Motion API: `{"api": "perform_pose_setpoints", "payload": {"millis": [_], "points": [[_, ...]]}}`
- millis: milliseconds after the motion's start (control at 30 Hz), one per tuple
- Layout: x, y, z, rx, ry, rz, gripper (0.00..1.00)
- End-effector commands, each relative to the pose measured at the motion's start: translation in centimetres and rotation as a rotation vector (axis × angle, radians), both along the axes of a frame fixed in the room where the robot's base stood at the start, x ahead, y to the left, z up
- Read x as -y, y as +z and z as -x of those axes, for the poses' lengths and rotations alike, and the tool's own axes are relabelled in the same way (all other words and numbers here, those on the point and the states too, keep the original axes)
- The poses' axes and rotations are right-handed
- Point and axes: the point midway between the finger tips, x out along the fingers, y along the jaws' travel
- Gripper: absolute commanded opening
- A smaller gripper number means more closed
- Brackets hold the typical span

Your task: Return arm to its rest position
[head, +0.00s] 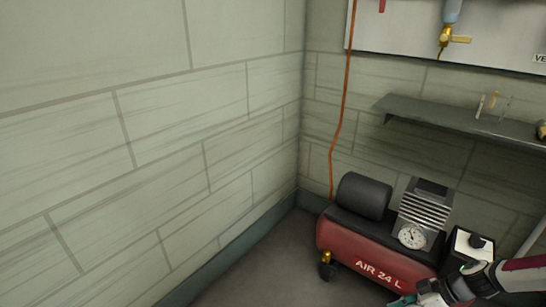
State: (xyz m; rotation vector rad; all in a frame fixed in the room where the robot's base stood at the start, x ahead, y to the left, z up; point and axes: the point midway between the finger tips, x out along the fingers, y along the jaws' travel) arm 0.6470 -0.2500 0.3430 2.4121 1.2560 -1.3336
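My gripper (408,299) shows at the bottom edge, right of centre, with a teal fingertip pointing left. It is cut off by the frame, so whether it is open or shut cannot be made out. My arm (500,277), with dark, white and maroon parts, reaches in from the right edge. The gripper appears in front of the lower right of a red compressor (340,238); whether they touch cannot be told. No sling bag is in view.
The compressor, with a black motor (364,196) and a gauge (412,236), stands in the wall corner. A grey shelf (450,118) holds small glass items (492,104). An orange hose (337,130) hangs down the wall. Floor (270,265) left of the compressor is clear.

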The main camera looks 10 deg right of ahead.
Motion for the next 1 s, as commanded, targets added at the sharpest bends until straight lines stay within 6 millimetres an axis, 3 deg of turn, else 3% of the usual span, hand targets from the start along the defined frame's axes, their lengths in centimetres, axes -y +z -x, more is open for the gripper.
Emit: {"api": "perform_pose_setpoints", "payload": {"millis": [267, 567, 1000], "points": [[-1.4, 8.4, 0.3, -0.296, 0.069, 0.120, 0.28], [-4.3, 18.3, 0.2, -0.534, 0.018, 0.315, 0.28], [-12.2, 32.0, 2.3, -0.657, -0.229, 0.588, 0.28]]}}
